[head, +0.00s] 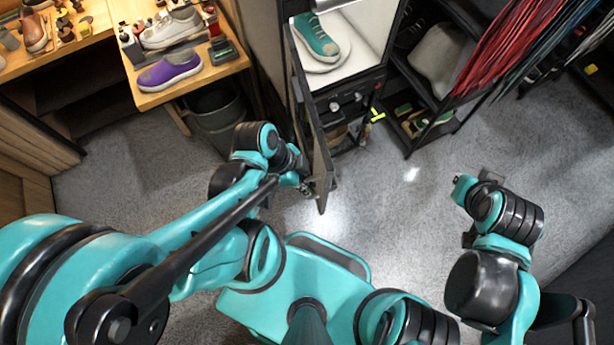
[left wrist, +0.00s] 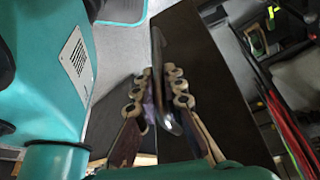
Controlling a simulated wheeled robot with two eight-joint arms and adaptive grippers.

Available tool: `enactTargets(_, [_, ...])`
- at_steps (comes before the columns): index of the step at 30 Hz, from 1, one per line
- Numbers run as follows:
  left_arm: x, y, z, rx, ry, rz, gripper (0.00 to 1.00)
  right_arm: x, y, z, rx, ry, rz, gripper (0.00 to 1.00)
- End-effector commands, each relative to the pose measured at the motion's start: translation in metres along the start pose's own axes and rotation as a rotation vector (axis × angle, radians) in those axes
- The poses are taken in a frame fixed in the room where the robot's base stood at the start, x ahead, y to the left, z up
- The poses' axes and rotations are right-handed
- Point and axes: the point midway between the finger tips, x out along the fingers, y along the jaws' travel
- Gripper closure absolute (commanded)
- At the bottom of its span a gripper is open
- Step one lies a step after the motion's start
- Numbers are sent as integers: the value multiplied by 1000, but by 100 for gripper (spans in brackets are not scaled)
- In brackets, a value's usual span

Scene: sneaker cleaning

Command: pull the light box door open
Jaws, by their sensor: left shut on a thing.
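The light box (head: 345,83) stands at the top centre of the head view with its front open. A teal sneaker (head: 316,40) rests on a round white plate inside it. The dark light box door (head: 312,128) stands swung out towards me; it also fills the middle of the left wrist view (left wrist: 215,85). My left gripper (head: 306,187) is at the door's near edge. In the left wrist view its fingers (left wrist: 162,88) close on the long, thin door handle (left wrist: 158,45). My right gripper (head: 474,192) hangs apart over the floor at right; its fingers are unclear.
A wooden bench at upper left carries a purple sneaker (head: 169,72), a white sneaker (head: 172,29) and small bottles. A dark bin (head: 217,112) stands under it, left of the door. A dark shelf rack (head: 432,128) stands right of the light box. Grey floor (head: 385,180) is clear in front.

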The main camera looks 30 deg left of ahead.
Motion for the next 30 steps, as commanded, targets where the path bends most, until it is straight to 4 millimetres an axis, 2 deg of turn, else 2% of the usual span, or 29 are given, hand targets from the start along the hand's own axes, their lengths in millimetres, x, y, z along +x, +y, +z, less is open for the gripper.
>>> enactTargets(7, [-1,-2,-1,-1,1,-3,100,0,0,0,0,0,0,100])
enactTargets(8, [-1,-2,-1,-1,1,-3,88,0,0,0,0,0,0,100])
enactTargets(9, [-1,-2,-1,-1,1,-3,81,0,0,0,0,0,0,100])
enactTargets(20, [-2,-1,0,-1,0,-2,81,0,0,0,0,0,0,100])
enactTargets(26, [-14,-1,0,-3,0,-2,81,0,0,0,0,0,0,100])
enactTargets(30, [-29,-1,0,-4,0,-3,81,0,0,0,0,0,0,100])
